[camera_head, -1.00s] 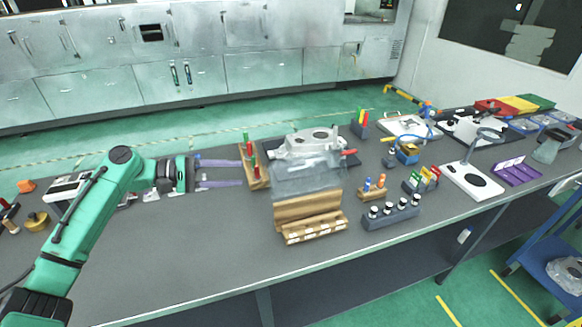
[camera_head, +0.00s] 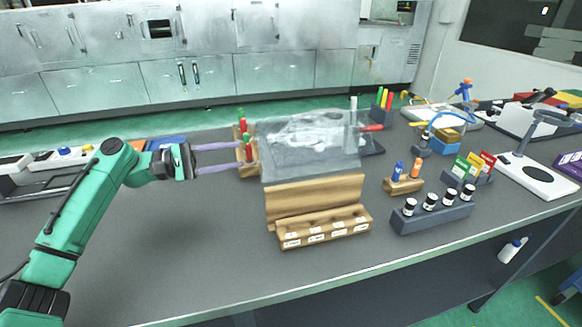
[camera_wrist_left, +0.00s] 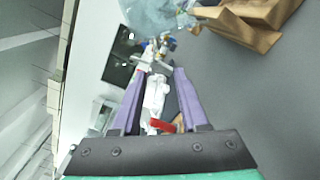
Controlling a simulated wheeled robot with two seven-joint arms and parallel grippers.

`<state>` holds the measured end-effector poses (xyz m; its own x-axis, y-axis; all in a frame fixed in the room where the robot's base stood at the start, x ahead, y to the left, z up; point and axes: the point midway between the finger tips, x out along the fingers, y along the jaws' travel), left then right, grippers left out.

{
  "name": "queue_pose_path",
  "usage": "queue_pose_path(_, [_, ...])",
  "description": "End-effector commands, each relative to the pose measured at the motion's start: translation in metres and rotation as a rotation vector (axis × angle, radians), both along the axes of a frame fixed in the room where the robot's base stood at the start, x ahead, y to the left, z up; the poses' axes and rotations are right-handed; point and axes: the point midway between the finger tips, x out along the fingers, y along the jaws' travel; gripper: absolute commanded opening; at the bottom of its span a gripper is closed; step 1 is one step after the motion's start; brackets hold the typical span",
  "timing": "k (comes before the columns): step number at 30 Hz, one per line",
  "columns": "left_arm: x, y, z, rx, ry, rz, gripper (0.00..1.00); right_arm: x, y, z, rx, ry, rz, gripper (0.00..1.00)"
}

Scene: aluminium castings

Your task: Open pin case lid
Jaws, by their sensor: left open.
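The wooden pin case (camera_head: 318,193) stands mid-table. Its front row (camera_head: 325,237) has holes and white labels, and a wooden panel slopes up behind. A hazy clear panel (camera_head: 275,165) stands up at the case's back edge; I cannot tell how it joins the wood. In the left wrist view the case (camera_wrist_left: 262,12) is at top right, beside the clear panel (camera_wrist_left: 150,14). My left gripper (camera_head: 241,156) is open, left of the clear panel, its purple fingers pointing right. Nothing shows held between the fingers (camera_wrist_left: 160,70).
A wooden rack (camera_head: 254,168) with red and green pieces is at my left fingertips; contact is unclear. A metal casting (camera_head: 320,128) shows behind the clear panel. A grey bottle rack (camera_head: 435,219) and small wooden holder (camera_head: 403,187) stand right. The table's front left is clear.

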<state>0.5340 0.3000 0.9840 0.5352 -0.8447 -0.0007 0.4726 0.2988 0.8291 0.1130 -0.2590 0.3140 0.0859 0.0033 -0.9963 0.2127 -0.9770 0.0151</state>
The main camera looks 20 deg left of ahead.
Motion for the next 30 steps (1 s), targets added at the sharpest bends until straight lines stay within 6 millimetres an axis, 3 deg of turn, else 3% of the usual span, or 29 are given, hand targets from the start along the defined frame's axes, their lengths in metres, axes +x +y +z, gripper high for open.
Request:
queue_pose_path(5, [0.012,-0.019,0.006,-0.001,-0.004,-0.003,0.43,0.001,0.000,0.010,-0.001,-0.002,0.000,0.50])
queue_pose_path(18, [0.070,-0.111,0.006,-0.002,-0.002,-0.002,0.43,0.002,-0.002,0.036,-0.002,-0.004,0.001,0.50])
queue_pose_path(22, [0.077,-0.121,0.004,0.000,-0.002,0.000,0.43,0.002,-0.002,0.038,-0.002,-0.004,0.001,0.50])
queue_pose_path(29, [0.078,-0.123,0.002,0.001,-0.002,0.000,0.43,0.002,-0.002,0.037,-0.002,-0.004,0.001,0.50])
queue_pose_path(30, [0.078,-0.123,0.002,0.001,-0.002,0.000,0.36,0.002,-0.002,0.037,-0.002,-0.004,0.001,0.50])
